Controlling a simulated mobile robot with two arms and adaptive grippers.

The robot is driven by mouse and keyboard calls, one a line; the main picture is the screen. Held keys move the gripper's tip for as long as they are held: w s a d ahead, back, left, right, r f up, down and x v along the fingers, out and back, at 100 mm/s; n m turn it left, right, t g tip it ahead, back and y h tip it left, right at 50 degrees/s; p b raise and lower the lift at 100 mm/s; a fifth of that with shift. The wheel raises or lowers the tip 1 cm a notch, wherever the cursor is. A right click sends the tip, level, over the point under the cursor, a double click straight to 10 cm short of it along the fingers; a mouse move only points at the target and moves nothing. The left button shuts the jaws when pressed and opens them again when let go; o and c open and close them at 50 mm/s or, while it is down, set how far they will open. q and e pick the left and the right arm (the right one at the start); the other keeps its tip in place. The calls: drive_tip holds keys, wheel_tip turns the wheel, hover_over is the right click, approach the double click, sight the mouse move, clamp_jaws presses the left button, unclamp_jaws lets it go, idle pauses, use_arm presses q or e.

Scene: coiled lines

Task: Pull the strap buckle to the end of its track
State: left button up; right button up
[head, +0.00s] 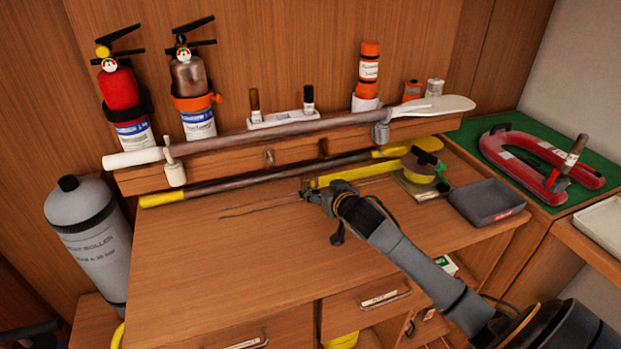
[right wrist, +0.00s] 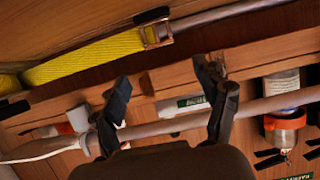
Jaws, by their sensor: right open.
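The yellow strap (head: 352,172) runs left across the desk top from a reel (head: 425,164) at the desk's right. In the right wrist view the strap (right wrist: 92,60) ends in a copper-coloured buckle (right wrist: 158,33). Thin dark track lines (head: 258,208) lie on the desk, left of my right gripper. My right gripper (head: 311,189) is low over the desk at the strap's left end and largely hides the buckle in the head view. In the right wrist view its two fingers (right wrist: 163,72) are wide apart, with the buckle beyond them, not between them. My left gripper is not seen.
A paddle (head: 300,127) rests on brackets along a wooden ledge (head: 290,150) behind the strap. A yellow-ended pole (head: 250,183) lies below it. A grey tray (head: 487,203) stands right of the reel. Two fire extinguishers (head: 120,95) stand behind. The desk's front left is clear.

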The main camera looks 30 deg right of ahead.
sight(309, 180)
drive_tip(key=x, duration=0.4)
drive_tip(key=shift+w+f, duration=0.1)
drive_tip(key=x, duration=0.5)
drive_tip(key=shift+w+d+f, duration=0.1)
drive_tip(key=shift+w, duration=0.1)
drive_tip(key=shift+w+d+f, duration=0.1)
drive_tip(key=shift+w+f, duration=0.05)
drive_tip(key=shift+w, duration=0.1)
clamp_jaws()
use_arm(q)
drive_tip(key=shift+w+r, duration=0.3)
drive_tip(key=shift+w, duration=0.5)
